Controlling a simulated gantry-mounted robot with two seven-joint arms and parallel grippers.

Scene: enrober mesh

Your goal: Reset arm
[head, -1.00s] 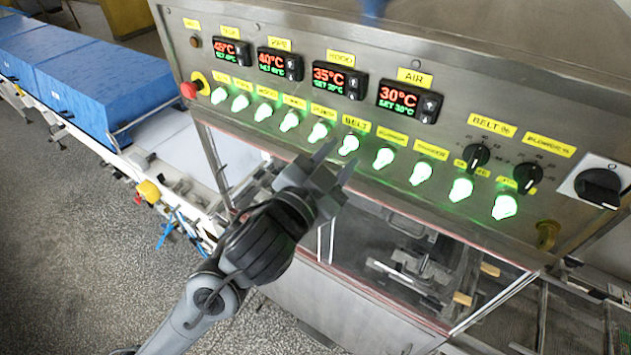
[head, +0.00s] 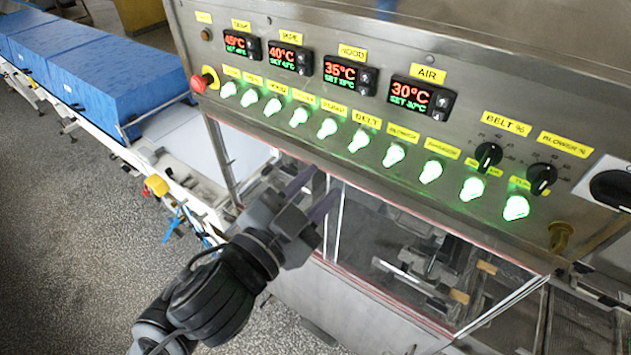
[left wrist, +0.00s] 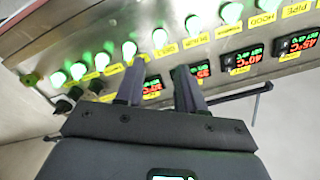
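My left gripper (head: 315,194) is in front of the machine, below the row of lit green switches, and apart from the panel. Its two fingers are spread with nothing between them. In the left wrist view the open left gripper (left wrist: 157,62) points toward the control panel (left wrist: 215,72), which appears upside down. In the head view the steel control panel (head: 300,80) carries several glowing green switches, such as the one under the BELT label (head: 359,141). My right gripper is not in view.
A red emergency stop button (head: 202,83) sticks out at the panel's left end. Black dials (head: 488,156) are at the right. Clear window panels (head: 385,240) lie below the panel. Blue blocks (head: 110,85) stand on a conveyor at the left. Speckled floor is open at lower left.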

